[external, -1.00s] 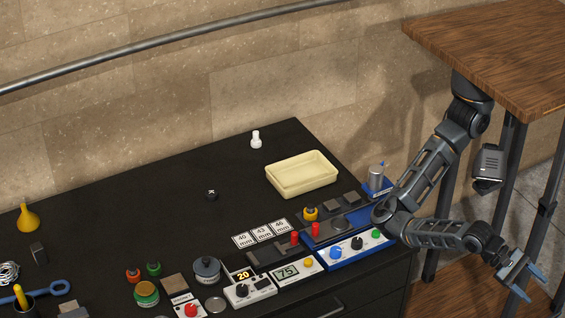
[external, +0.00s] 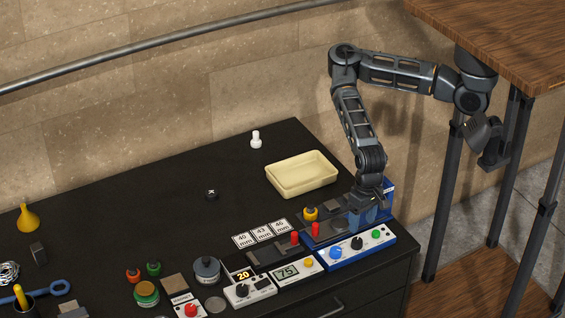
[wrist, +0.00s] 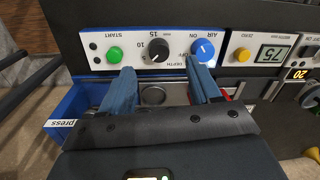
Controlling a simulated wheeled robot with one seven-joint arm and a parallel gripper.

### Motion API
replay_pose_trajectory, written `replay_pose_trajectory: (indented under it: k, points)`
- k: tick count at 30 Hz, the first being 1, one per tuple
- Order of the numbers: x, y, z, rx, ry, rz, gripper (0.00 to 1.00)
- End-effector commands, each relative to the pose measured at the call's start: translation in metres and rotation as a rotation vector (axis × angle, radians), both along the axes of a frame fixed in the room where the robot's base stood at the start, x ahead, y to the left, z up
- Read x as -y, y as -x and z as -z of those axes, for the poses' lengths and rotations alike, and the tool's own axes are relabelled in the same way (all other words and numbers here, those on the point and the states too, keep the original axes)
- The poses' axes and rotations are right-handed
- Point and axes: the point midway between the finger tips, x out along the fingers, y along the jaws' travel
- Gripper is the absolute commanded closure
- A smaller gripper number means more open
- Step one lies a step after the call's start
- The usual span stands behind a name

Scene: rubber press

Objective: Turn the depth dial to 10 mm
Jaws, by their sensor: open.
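The depth dial (external: 357,243) is a black knob in the middle of the press's blue-edged white front panel. In the wrist view, which shows the panel upside down, the dial (wrist: 158,50) has a pale mark, with 15 and 10 printed around it. I cannot tell exactly which value its pointer is on. My gripper (external: 371,215) is over the press, just behind the panel, pointing down. In the wrist view my gripper (wrist: 162,70) is open and empty, its two blue fingers on either side of the dial's line, apart from it.
On the panel, a green START button (wrist: 114,54) and a blue AIR knob (wrist: 203,50) flank the dial. A unit with a yellow button (external: 308,263) and display stands beside it. Red-topped pegs (external: 315,229) and a cream tray (external: 302,189) are close to the press.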

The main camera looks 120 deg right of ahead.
Motion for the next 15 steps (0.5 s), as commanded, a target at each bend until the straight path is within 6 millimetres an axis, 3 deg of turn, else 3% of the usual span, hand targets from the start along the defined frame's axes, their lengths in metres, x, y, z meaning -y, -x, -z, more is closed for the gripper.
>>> replay_pose_trajectory:
  k: [5,15]
  points:
    - [0.009,0.002,0.011,-0.008,0.015,0.000,0.38]
    - [0.007,-0.001,0.060,-0.008,0.013,0.002,0.38]
